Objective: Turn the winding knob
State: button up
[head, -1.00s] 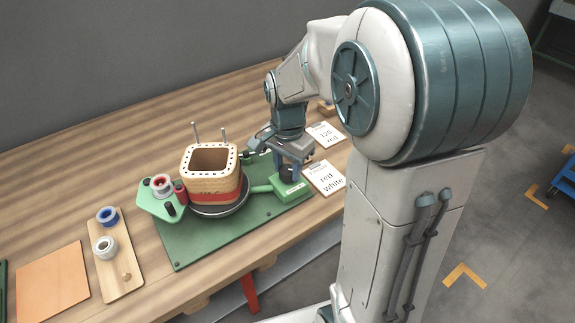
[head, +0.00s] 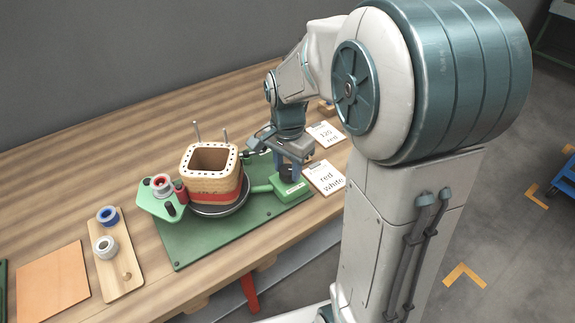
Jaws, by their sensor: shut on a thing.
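The winding fixture is a green base plate (head: 205,243) on the wooden bench. It carries a square wooden coil former (head: 210,172) with a red band, sitting on a dark round turntable (head: 222,208). A green arm (head: 262,188) leads right from the turntable to a green block with a white label (head: 294,190). My gripper (head: 290,172) points down over that block, shut on the winding knob. The knob is mostly hidden by the fingers.
A green bracket with a red-and-white spool (head: 161,182) stands left of the former. A wooden tray (head: 124,280) with blue and white spools lies farther left, beside an orange sheet (head: 52,280). Cards reading "120 red" (head: 325,134) and "red white" (head: 325,178) lie right of my gripper.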

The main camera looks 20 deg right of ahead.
aim_at(288, 169)
jog(key=o, duration=1)
notch_tip(288, 169, up, 14)
jog(key=shift+f+p, duration=0.1)
jog(key=shift+p, duration=0.6)
